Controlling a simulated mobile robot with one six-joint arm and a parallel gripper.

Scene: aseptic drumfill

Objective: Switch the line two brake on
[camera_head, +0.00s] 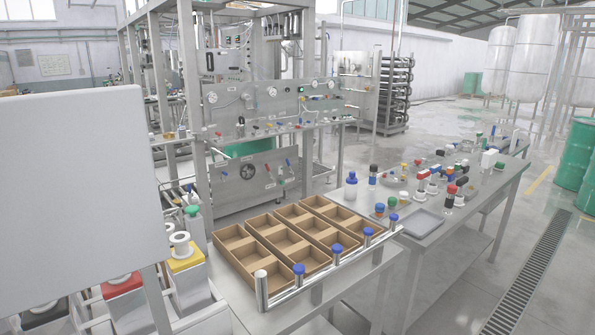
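The line two brake switch cannot be told apart at this distance, as labels are too small to read. A steel control panel (270,102) with gauges, knobs and small coloured handles stands in the middle background. A lower steel panel (228,186) has a black handwheel (247,172) and several red and blue levers (284,172). My gripper is not in view.
A grey bench (230,305) in front holds a cardboard divided box (292,243) and a rail of blue-capped posts (338,250). A right table (470,205) carries many small bottles and fittings. A large pale panel (75,190) blocks the left.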

